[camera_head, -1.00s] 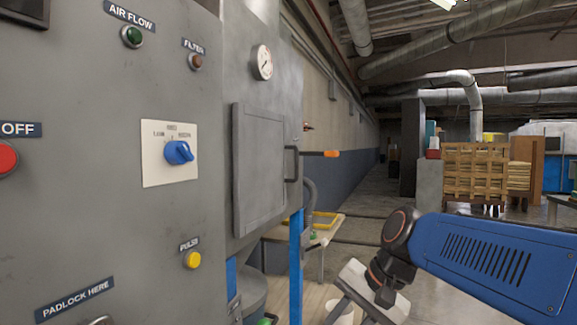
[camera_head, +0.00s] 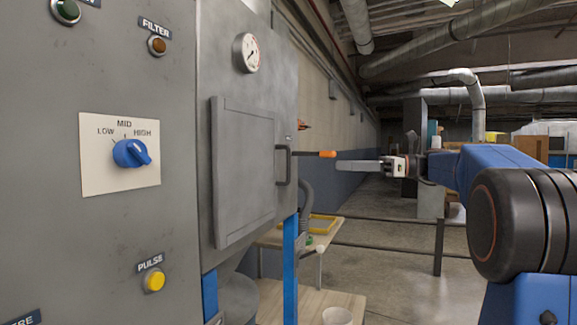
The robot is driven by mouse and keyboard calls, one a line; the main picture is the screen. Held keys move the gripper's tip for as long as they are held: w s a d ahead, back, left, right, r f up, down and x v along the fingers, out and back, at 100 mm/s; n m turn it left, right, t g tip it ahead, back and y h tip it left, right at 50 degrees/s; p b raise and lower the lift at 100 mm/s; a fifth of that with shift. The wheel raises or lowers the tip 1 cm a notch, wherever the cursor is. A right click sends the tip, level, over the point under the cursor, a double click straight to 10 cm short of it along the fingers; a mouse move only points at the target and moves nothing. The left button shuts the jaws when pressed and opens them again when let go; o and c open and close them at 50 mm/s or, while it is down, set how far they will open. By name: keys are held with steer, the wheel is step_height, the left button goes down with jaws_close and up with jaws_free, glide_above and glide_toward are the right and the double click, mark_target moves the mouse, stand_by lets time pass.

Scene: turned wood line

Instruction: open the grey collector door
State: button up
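The grey collector door (camera_head: 244,172) is a flat panel on the front of the grey cabinet in the head view, and it looks closed. A dark bar handle (camera_head: 284,166) stands on its right edge. A thin rod with an orange grip (camera_head: 318,154) sticks out to the right just beyond the handle. My gripper (camera_head: 338,166) is to the right of the handle and points left, its fingers apart from the handle in the picture. The fingers show side-on as one pale bar, so I cannot tell whether they are open or shut.
A control panel with a blue selector knob (camera_head: 131,153) and a yellow pulse button (camera_head: 154,281) is on the left. A pressure gauge (camera_head: 247,53) sits above the door. A wooden table (camera_head: 310,303) and white bucket (camera_head: 338,317) stand below. The floor at right has a dark railing (camera_head: 438,246).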

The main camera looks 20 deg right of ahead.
mark_target(289, 178)
steer(key=x, duration=1.7)
steer(key=shift+w+a, duration=0.1)
jaws_close()
